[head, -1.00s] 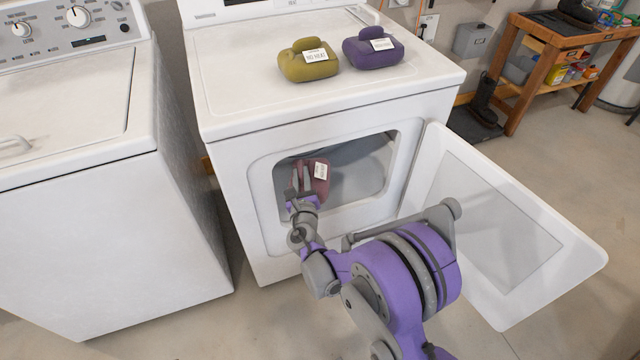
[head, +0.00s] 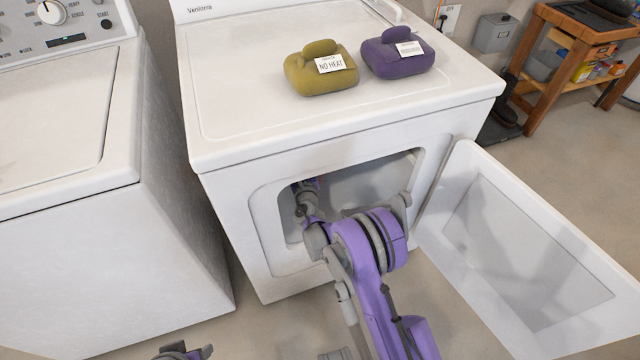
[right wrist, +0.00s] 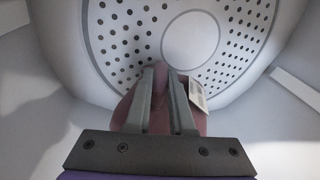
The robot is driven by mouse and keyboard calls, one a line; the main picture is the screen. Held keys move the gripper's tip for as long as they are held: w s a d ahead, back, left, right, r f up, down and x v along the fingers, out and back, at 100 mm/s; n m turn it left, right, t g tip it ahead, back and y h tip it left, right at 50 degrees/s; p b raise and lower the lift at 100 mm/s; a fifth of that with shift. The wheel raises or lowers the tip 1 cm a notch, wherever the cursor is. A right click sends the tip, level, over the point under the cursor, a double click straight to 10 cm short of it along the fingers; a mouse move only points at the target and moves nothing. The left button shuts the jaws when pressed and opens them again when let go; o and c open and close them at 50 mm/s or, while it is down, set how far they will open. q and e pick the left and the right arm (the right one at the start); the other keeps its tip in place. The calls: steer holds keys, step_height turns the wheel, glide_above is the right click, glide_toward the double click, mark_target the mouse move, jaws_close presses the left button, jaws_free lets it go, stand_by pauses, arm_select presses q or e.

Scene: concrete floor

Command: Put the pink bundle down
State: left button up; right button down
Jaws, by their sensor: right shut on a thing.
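The pink bundle (right wrist: 125,112), dusky pink with a white tag on its right side, is inside the white dryer (head: 225,200). My right gripper (right wrist: 168,75) is shut on it, with its two grey fingers over the bundle in the right wrist view. The perforated drum back (right wrist: 235,50) is behind it. In the head view my right arm reaches through the open doorway, and the dryer front hides the gripper and bundle. I cannot tell whether the bundle touches the drum floor. A grey part at the bottom edge looks like my left gripper (head: 183,351); its fingers are not clear.
The dryer door (head: 530,255) hangs open to the right. An olive bundle (head: 322,75) tagged "NO HEAT" and a purple bundle (head: 395,60) sit on the dryer top. A white washer (head: 100,250) stands at left. A wooden bench (head: 570,45) is at back right.

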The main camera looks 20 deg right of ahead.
step_height(320, 180, down, 5)
steer(key=shift+s+r+b, duration=0.1)
steer(key=shift+s+b, duration=0.05)
steer(key=shift+b, duration=0.45)
steer(key=shift+f+b, duration=0.5)
steer(key=shift+f, duration=1.65)
steer(key=shift+f, duration=0.15)
steer(key=c, duration=0.8)
jaws_free()
